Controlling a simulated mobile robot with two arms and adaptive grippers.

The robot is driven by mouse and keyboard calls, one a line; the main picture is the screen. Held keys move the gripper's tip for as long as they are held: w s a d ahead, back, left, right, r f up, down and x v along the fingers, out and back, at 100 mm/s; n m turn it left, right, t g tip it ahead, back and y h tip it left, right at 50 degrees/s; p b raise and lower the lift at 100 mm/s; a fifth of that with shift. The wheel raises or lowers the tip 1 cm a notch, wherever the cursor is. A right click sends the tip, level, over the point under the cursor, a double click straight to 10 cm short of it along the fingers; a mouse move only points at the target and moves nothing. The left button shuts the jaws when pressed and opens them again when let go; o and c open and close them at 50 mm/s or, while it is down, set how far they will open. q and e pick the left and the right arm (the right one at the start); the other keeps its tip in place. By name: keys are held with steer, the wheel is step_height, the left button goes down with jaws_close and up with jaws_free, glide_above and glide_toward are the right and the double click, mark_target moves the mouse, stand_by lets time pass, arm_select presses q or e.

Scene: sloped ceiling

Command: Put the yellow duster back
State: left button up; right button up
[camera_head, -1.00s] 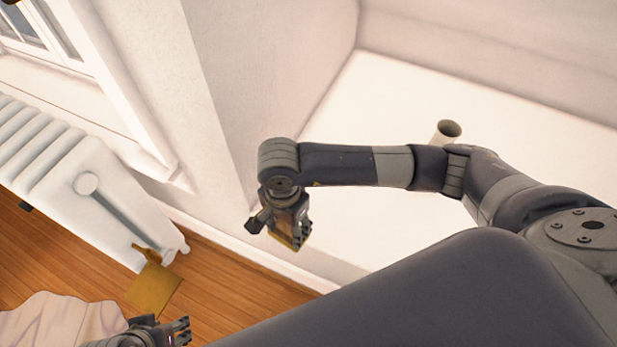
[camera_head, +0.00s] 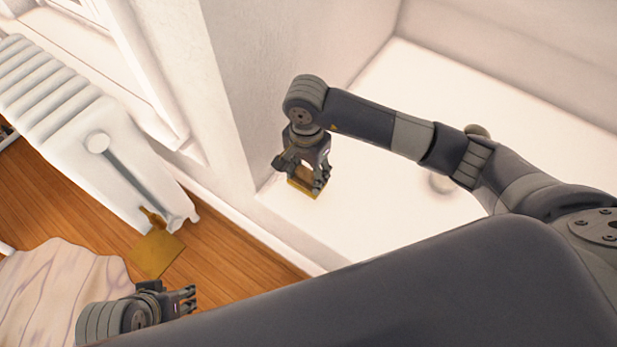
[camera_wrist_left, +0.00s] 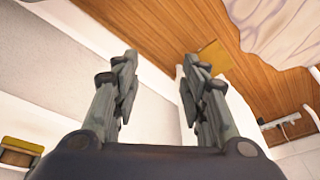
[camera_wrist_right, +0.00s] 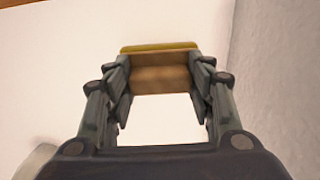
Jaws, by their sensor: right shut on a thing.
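The yellow duster (camera_head: 303,188) is a small wooden block with a yellow face. My right gripper (camera_head: 311,181) is shut on it, holding it over the near left corner of the white ledge (camera_head: 370,215). I cannot tell whether it touches the ledge. In the right wrist view the duster (camera_wrist_right: 160,78) spans both fingertips, yellow edge on the far side. My left gripper (camera_head: 190,300) is low at the left, above the floor. The left wrist view shows its fingers (camera_wrist_left: 160,60) apart with nothing between them.
A pale cylinder (camera_head: 478,131) stands on the ledge, partly behind my right arm. A white wall corner (camera_head: 235,130) rises left of the duster. A white radiator (camera_head: 85,135) and a flat golden-brown piece (camera_head: 157,253) on the wooden floor are further left. The ledge's front is clear.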

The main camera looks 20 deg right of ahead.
mark_target(308, 178)
steer(key=shift+w+d, duration=0.2)
steer(key=shift+w, duration=0.1)
steer(key=shift+f, duration=0.2)
step_height(308, 178, down, 3)
steer(key=shift+f+b, duration=0.1)
steer(key=shift+b, duration=0.4)
arm_select(q)
steer(key=shift+w+d+f+t, duration=0.2)
steer(key=shift+w+d+t, duration=0.2)
steer(key=shift+w, duration=0.35)
steer(key=shift+w, duration=0.2)
arm_select(e)
steer(key=shift+d, duration=0.1)
steer(key=shift+f, duration=0.1)
arm_select(q)
steer(key=shift+w+d+r, duration=0.1)
steer(key=shift+w, duration=0.2)
arm_select(e)
steer(key=o, duration=1)
arm_select(q)
steer(key=shift+s, duration=0.15)
arm_select(e)
steer(key=shift+o, duration=0.2)
